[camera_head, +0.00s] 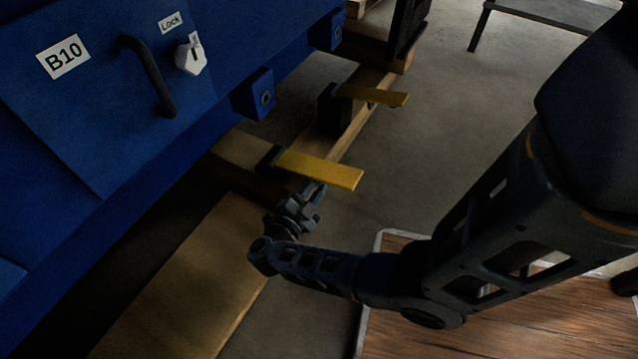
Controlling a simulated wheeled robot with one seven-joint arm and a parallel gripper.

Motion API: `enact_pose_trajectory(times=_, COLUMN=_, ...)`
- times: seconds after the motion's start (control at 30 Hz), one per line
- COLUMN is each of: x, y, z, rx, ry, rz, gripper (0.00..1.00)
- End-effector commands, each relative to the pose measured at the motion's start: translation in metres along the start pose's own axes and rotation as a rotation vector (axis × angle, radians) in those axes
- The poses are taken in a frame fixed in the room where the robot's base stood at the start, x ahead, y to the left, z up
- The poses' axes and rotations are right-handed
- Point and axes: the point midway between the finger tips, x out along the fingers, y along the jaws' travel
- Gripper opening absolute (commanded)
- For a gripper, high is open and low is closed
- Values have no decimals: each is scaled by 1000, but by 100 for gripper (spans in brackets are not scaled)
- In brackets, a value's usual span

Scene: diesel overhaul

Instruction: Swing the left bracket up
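Two flat yellow brackets stick out from dark mounts near the timber beam below the blue machine. The left bracket (318,169) is the nearer one and lies about level, its free end pointing right. The other bracket (372,95) is farther back and also lies about level. My gripper (316,190) is just below the left bracket in the picture, close to its lower edge. Its fingertips are small and dark there, so I cannot tell whether they touch the bracket or how far apart they are.
The blue machine (100,125) fills the left, with a B10 label, a dark handle (148,77) and a white lock knob (191,58). Blue lugs (254,95) jut out above the brackets. A wooden plank (185,285) lies below. Open floor (440,130) is to the right.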

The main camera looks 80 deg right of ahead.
Motion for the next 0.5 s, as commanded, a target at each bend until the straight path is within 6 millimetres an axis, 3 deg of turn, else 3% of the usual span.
enact_pose_trajectory(times=0.2, x=20, y=0, z=1, rx=2, ry=-1, rz=0, gripper=23)
enact_pose_trajectory(times=0.5, x=23, y=-1, z=0, rx=1, ry=-1, rz=-1, gripper=23)
